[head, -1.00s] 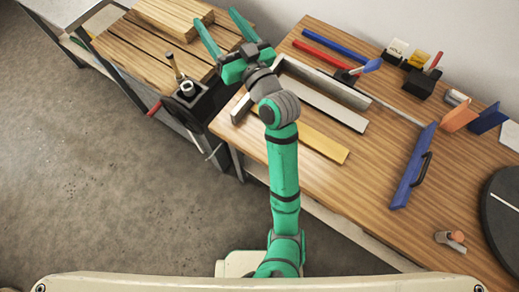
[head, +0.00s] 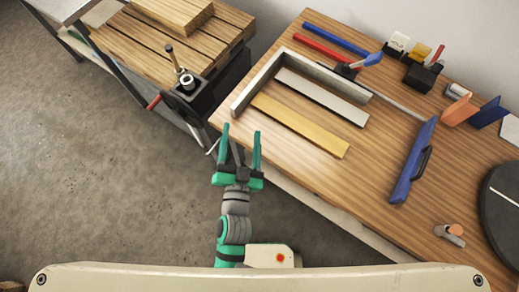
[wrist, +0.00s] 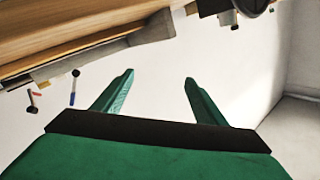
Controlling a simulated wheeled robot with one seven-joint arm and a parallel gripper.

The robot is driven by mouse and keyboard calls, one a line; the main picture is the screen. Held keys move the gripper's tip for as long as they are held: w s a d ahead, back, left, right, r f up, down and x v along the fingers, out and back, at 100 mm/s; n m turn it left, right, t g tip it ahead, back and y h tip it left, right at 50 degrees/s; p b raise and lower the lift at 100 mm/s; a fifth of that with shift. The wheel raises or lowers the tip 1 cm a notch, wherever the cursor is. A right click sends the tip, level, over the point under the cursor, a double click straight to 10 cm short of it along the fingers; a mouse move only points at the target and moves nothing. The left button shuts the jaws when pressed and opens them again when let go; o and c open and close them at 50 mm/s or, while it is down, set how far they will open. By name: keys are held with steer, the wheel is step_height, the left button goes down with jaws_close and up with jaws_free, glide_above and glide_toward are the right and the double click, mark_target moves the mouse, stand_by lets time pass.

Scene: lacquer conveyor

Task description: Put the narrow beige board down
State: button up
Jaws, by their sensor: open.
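The narrow beige board (head: 300,127) lies flat on the wooden table in the head view, beside a parallel grey-white board (head: 322,97). A grey raised frame (head: 262,77) borders them at the far and left sides. My gripper (head: 240,130) is open and empty, near the table's left front edge and apart from the beige board. In the wrist view its two green fingers (wrist: 158,85) stand wide apart with nothing between them. I cannot make out the beige board in the wrist view.
A blue handled tool (head: 411,165) lies on the table right of the boards. Red and blue bars (head: 320,46) lie behind the frame. A round dark disc (head: 506,207) sits at the right. A slatted bench with a vise (head: 188,90) stands at the left.

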steer(key=s+d+f+n+g, duration=0.1)
steer(key=s+d+f+n, duration=0.1)
steer(key=s, duration=0.8)
steer(key=s+d+f+n+g+y, duration=0.1)
steer(key=s+d+f+n, duration=0.1)
steer(key=s, duration=0.7)
steer(key=shift+s+d+n, duration=0.35)
steer(key=shift+d+n, duration=0.2)
steer(key=shift+n, duration=0.25)
stand_by(1.0)
